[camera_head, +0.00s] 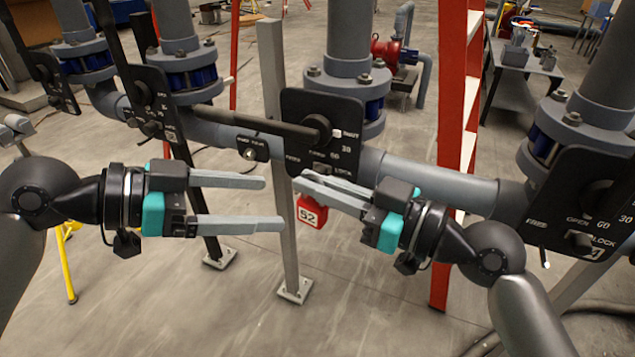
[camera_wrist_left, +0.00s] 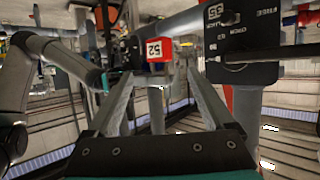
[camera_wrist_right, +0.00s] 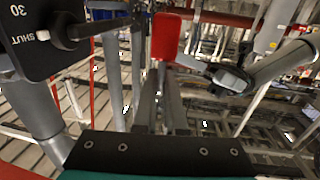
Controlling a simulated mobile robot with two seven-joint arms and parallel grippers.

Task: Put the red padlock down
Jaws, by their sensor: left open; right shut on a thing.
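The red padlock (camera_head: 311,213), marked 52, hangs just below the fingertips of my right gripper (camera_head: 302,184), which is shut on it. Its shackle is hidden by the fingers. The padlock body also shows in the right wrist view (camera_wrist_right: 165,38), beyond the closed fingers (camera_wrist_right: 158,72). In the left wrist view the padlock (camera_wrist_left: 159,50) is ahead of the spread fingers (camera_wrist_left: 159,76). My left gripper (camera_head: 275,204) is open and empty, pointing at the padlock from the left, with a small gap between.
A grey pipe (camera_head: 440,178) runs across behind the grippers. A grey post (camera_head: 289,235) stands behind the fingertips. A red ladder (camera_head: 449,130) is at the right.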

